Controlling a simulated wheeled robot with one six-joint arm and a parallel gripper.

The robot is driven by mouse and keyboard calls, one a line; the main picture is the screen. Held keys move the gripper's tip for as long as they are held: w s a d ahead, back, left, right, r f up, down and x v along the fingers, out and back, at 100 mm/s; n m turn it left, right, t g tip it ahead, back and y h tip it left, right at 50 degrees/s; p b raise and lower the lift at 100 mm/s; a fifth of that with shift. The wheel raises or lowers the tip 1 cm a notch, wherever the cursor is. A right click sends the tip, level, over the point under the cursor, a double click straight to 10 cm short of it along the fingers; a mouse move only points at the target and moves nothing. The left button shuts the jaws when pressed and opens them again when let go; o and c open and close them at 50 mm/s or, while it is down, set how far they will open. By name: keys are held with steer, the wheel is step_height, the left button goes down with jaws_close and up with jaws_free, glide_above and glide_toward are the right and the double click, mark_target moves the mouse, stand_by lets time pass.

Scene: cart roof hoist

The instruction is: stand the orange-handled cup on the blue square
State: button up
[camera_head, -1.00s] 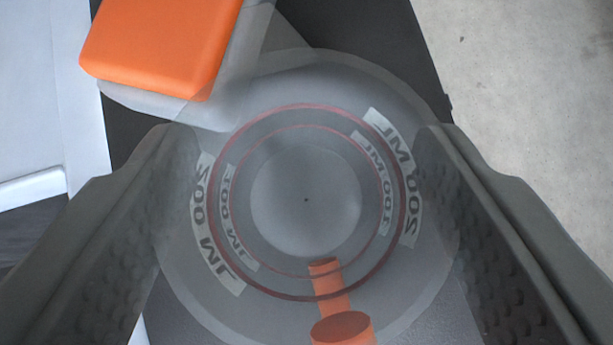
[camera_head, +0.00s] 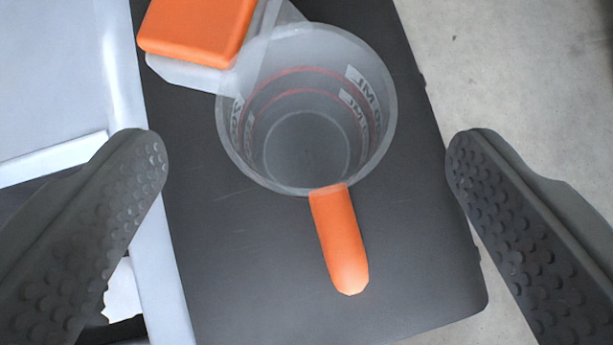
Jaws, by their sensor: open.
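The orange-handled cup is a clear measuring cup (camera_head: 305,165) with red rings and white volume labels. It stands upright on a dark grey surface (camera_head: 420,270), its mouth facing my camera. Its orange handle (camera_head: 340,240) points toward the bottom of the picture. My gripper (camera_head: 307,150) is open, with one dark studded finger on each side, well clear of the cup. The cup lies between and beyond the fingertips, touching neither. No blue square is in view.
An orange block-shaped part on a pale grey body (camera_head: 195,30) sits close against the cup's upper left. A white panel (camera_head: 60,80) runs along the left. Pale concrete floor (camera_head: 510,60) lies beyond the dark surface's right edge.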

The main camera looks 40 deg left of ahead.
steer(key=v, duration=0.6)
steer(key=shift+s+r, duration=0.15)
steer(key=shift+r, duration=0.05)
steer(key=shift+d, duration=0.15)
steer(key=s+d+r+m+t+h, duration=0.1)
steer(key=s+d+r+m+t, duration=0.1)
steer(key=d+r, duration=0.75)
steer(key=s+d+r+m+t, duration=0.1)
steer(key=s+d+r+t, duration=0.15)
steer(key=d+r, duration=0.65)
steer(key=s+d+r+m+t+h, duration=0.1)
steer(key=s+d+r+t+h, duration=0.1)
steer(key=s+d+r, duration=0.3)
steer(key=s+d+r+m+t+h, duration=0.1)
steer(key=s+d+r+m+t, duration=0.1)
steer(key=s+d+r, duration=0.4)
steer(key=s+d+t, duration=0.1)
steer(key=s+d, duration=0.4)
steer(key=shift+d+r+m+h, duration=0.2)
steer(key=shift+d+m+h, duration=0.1)
steer(key=shift+h, duration=0.1)
steer(key=shift+o, duration=0.6)
steer(key=shift+s+d+r+t, duration=0.15)
steer(key=shift+s+t, duration=0.1)
steer(key=shift+s, duration=0.3)
